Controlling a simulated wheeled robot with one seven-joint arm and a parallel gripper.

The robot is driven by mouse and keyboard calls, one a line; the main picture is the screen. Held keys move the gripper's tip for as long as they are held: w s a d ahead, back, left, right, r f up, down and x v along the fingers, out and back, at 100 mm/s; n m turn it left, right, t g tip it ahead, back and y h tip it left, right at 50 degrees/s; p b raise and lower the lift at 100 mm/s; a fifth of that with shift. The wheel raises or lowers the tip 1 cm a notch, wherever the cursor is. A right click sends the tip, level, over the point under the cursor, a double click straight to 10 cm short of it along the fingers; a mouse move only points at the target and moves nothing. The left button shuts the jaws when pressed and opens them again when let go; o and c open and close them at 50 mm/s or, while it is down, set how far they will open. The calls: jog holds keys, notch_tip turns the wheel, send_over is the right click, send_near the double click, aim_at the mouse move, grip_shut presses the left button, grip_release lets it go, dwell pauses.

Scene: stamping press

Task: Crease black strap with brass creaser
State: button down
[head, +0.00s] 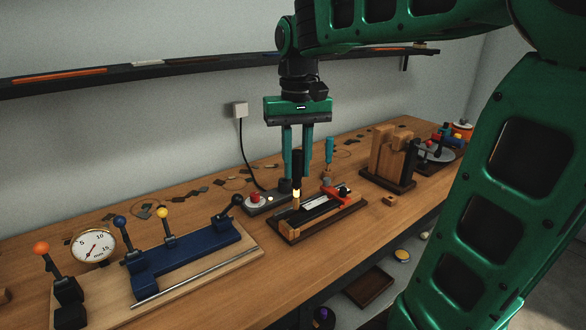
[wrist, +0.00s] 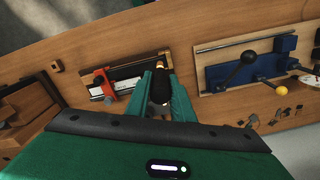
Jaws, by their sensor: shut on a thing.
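My gripper (head: 297,176) is shut on the creaser (head: 297,170), a tool with a black handle and a brass lower end. In the head view it hangs upright, its brass end over the near left part of a wooden fixture (head: 318,222). A dark strip, perhaps the black strap (head: 318,207), lies in the fixture beside a pale metal bar. A red clamp (head: 337,192) sits at the fixture's far right. The wrist view shows the handle (wrist: 159,88) between the green fingers (wrist: 160,95), beside the fixture. Whether the brass tip touches the strap I cannot tell.
A blue press (head: 185,258) with knobbed levers and a dial gauge (head: 93,245) stand at left. A control box with a red button (head: 255,197) is behind the fixture. A wooden block stand (head: 390,158) is at right. Several leather scraps lie along the wall.

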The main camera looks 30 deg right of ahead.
dwell(0.3)
jog(key=w+d, duration=0.3)
jog(key=d, duration=1.1)
jog(key=shift+f, duration=2.3)
jog(key=shift+a, duration=0.1)
jog(key=shift+s+a, duration=0.1)
jog(key=shift+a, duration=1.25)
